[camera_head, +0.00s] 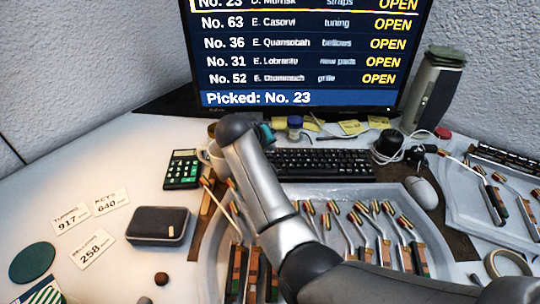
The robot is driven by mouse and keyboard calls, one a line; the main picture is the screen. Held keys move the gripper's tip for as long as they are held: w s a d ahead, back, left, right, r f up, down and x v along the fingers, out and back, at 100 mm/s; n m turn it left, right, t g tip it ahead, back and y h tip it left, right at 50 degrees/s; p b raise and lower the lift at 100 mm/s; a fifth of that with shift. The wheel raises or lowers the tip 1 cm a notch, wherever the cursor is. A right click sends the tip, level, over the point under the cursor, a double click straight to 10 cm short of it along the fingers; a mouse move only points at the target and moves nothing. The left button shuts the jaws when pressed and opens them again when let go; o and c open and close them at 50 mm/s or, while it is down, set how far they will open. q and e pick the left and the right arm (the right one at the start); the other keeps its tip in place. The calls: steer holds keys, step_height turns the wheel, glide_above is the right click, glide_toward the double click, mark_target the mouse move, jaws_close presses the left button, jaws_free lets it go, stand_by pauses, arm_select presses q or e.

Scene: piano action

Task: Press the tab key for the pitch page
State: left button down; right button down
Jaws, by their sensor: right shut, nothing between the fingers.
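The black keyboard (318,164) lies in front of the monitor (305,60). Its left end, where the tab key would be, is hidden behind my right arm; I cannot make out the tab key. The screen lists several jobs marked OPEN, has a yellow frame around the No. 23 row, and reads "Picked: No. 23". My right arm comes in from the lower right and rises to the keyboard's left end. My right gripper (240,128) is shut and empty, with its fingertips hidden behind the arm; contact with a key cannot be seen. My left gripper is out of view.
A tray of piano action parts (415,215) lies in front of the keyboard. A white mug (212,158) and a calculator (182,170) stand left of my arm. A mouse (421,192) and coiled cable are at right. A dark case (158,225) and price cards lie at left.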

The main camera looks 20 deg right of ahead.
steer(key=shift+f, duration=0.1)
stand_by(0.3)
steer(key=shift+f, duration=0.35)
steer(key=shift+f, duration=0.3)
stand_by(0.4)
steer(key=shift+r+p, duration=0.7)
steer(key=shift+p, duration=0.45)
